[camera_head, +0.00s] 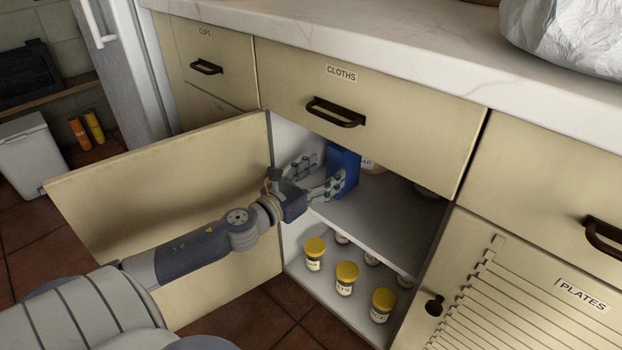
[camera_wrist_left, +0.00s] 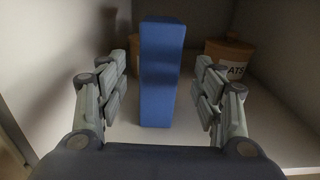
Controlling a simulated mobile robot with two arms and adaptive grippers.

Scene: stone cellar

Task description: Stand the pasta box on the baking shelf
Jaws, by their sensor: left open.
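A blue box (camera_head: 343,170), which looks like the pasta box, stands upright on the upper shelf (camera_head: 375,215) inside the open cabinet. In the left wrist view the blue box (camera_wrist_left: 162,75) is centred between the fingers. My left gripper (camera_head: 318,175) is open, its fingers on either side of the box with a gap on both sides. In the left wrist view the left gripper (camera_wrist_left: 162,100) holds nothing. No label on the blue box can be read, and I cannot tell which shelf is the baking shelf. My right gripper is not in view.
A tan canister (camera_wrist_left: 228,60) marked "ATS" stands behind right of the box. Several yellow-lidded jars (camera_head: 346,277) stand on the lower shelf. The open cabinet door (camera_head: 170,200) is beside my left arm. The "CLOTHS" drawer (camera_head: 370,110) is shut above the opening.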

